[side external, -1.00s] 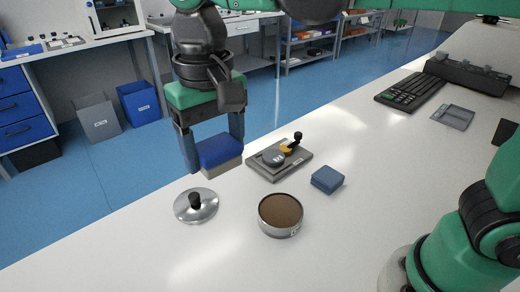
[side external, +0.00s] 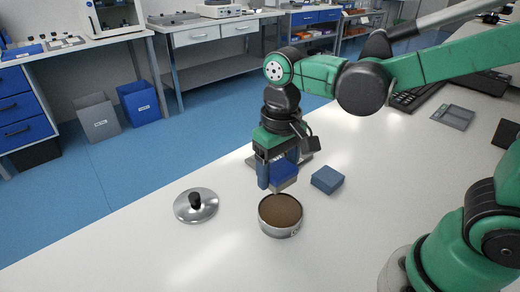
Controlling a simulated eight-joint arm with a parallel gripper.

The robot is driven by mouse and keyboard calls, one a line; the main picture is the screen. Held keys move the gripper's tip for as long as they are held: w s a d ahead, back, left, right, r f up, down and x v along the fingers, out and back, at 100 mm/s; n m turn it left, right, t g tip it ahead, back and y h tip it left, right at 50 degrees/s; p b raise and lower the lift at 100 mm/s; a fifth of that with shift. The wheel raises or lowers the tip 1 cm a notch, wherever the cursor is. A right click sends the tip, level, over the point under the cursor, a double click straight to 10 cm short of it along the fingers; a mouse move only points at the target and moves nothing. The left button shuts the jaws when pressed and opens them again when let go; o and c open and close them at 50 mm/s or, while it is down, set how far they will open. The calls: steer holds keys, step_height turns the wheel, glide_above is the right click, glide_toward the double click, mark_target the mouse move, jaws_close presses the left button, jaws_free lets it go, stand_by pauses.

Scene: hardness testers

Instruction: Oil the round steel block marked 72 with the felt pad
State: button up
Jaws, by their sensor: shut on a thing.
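My gripper (side external: 279,181) is shut on the felt pad (side external: 285,177), a block with a blue upper part and a beige lower face. It holds the pad behind the round tin, in front of the grey plate (side external: 306,158) in this view. Only small parts of the plate show now. The round steel block, seen on the plate earlier, is hidden behind my gripper and the pad, and its marking cannot be read. I cannot tell whether the pad touches anything. The open round tin (side external: 281,213) has a brown filling.
A silver lid with a black knob (side external: 196,205) lies left of the tin. A small blue block (side external: 327,180) lies to the right of my gripper. A keyboard (side external: 413,95) and a grey flat device (side external: 453,116) are farther back. The white bench front is clear.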

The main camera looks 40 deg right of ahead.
mark_target(279, 209)
steer(key=shift+s+d+f, duration=0.1)
steer(key=shift+d+f, duration=0.25)
steer(key=shift+f, duration=2.9)
steer(key=shift+f, duration=0.55)
steer(key=shift+r, duration=0.15)
steer(key=shift+r, duration=3.35)
